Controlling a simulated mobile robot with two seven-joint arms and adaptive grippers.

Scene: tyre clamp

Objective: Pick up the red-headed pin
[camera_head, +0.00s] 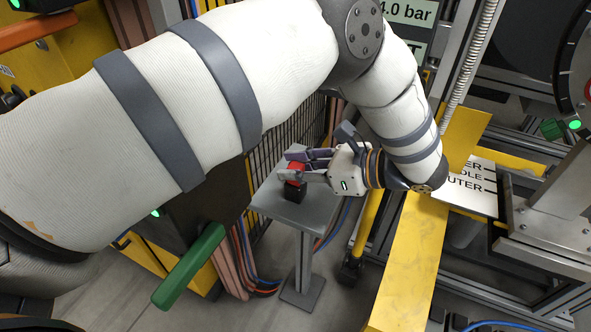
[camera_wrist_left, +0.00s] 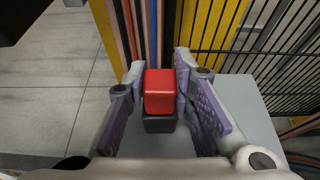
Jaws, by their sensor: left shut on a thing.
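The red-headed pin shows its block-shaped red head (camera_head: 293,177) above a small grey stand. In the left wrist view the red head (camera_wrist_left: 160,90) sits between the two finger pads, with a dark block below it. The dark block (camera_head: 294,194) is at the stand top; I cannot tell whether it is a holder or part of the pin. My left gripper (camera_head: 296,168) reaches in from the right side of the stand and is shut on the red head. Any shank of the pin is hidden. My right gripper is not in view.
The grey stand (camera_head: 325,192) has a flat top on a post. A black mesh fence (camera_wrist_left: 268,50) and cables (camera_wrist_left: 143,35) are close behind it. A yellow beam (camera_head: 405,265) and a white labelled plate (camera_head: 468,188) lie to the right. A green bar (camera_head: 190,265) is front left.

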